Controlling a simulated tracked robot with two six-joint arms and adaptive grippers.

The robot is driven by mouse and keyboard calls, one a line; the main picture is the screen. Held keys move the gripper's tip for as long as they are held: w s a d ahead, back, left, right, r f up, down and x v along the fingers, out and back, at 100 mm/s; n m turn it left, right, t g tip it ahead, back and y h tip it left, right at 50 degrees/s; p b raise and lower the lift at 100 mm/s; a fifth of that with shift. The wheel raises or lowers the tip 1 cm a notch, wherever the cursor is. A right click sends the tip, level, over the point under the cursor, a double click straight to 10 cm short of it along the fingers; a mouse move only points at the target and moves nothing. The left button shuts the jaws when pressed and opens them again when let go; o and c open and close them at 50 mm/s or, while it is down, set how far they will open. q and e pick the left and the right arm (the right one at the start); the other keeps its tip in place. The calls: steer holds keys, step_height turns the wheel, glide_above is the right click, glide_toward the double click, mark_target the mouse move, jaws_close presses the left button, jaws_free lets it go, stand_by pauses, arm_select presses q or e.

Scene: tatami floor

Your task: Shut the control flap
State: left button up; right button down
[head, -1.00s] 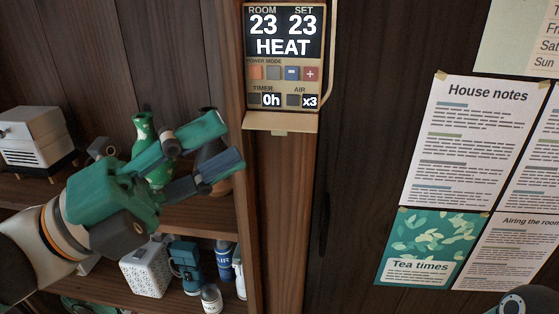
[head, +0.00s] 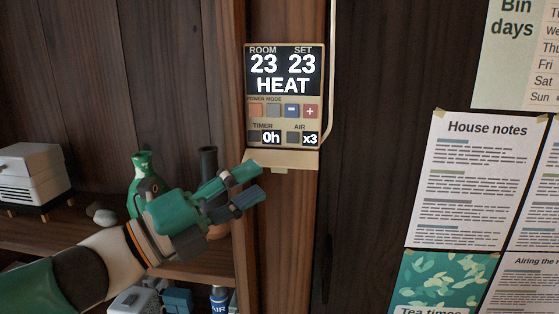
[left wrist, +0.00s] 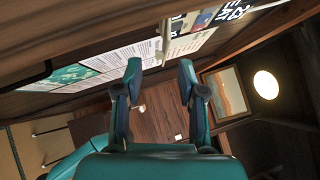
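The wall control (head: 283,98) is a beige unit with a lit screen reading 23, 23 and HEAT, with buttons below. Its flap (head: 290,160) hangs open at the bottom edge, sticking out toward me, with a small tab under its front edge. My left gripper (head: 254,184) is just left of and slightly below the flap, fingers pointing right. In the left wrist view its two fingers (left wrist: 160,68) are apart with nothing between them. The control's screen (left wrist: 222,15) shows tilted at the top there, and a beige strip, likely the flap (left wrist: 165,42), shows beyond the fingertips. My right gripper is not in view.
The control hangs on a wooden post. Left of it, a shelf holds a green bottle (head: 144,172), a dark vase (head: 208,160) and a white box-like appliance (head: 33,175), close around my left arm. Paper notices (head: 475,180) hang on the right. Space below the flap is clear.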

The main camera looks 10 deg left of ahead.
mark_target(275, 171)
arm_select(q)
steer(key=p+x, duration=0.1)
steer(key=x, duration=0.5)
steer(key=shift+c, duration=0.2)
jaws_close()
